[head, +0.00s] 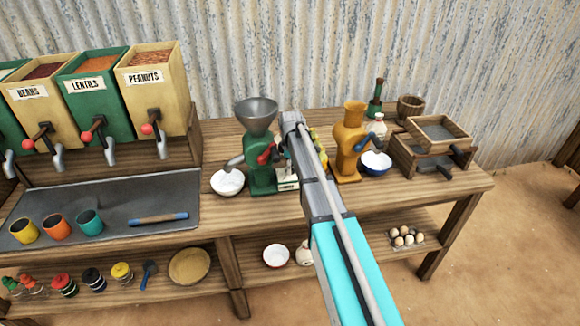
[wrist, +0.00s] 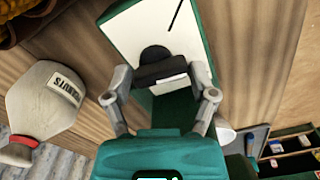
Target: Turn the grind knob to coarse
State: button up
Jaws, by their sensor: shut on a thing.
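The green grinder (head: 260,178) with a grey funnel stands on the wooden counter in the head view, partly behind my arm. Its white panel shows low on its right side (head: 288,185). In the wrist view the white panel (wrist: 130,35) has a black line on it. A black knob (wrist: 155,72) with a white strip sits on this panel. My gripper (wrist: 160,82) is shut on the knob, with one finger on each side. In the head view my arm hides the knob and the fingertips.
A white bowl (head: 227,182) stands left of the grinder. An orange grinder (head: 350,140) and a blue bowl (head: 376,162) are to the right. Food bins (head: 150,85) stand at the far left.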

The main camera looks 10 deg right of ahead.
jog(key=shift+s, duration=0.1)
jog(key=o, duration=1)
jog(key=shift+o, duration=0.2)
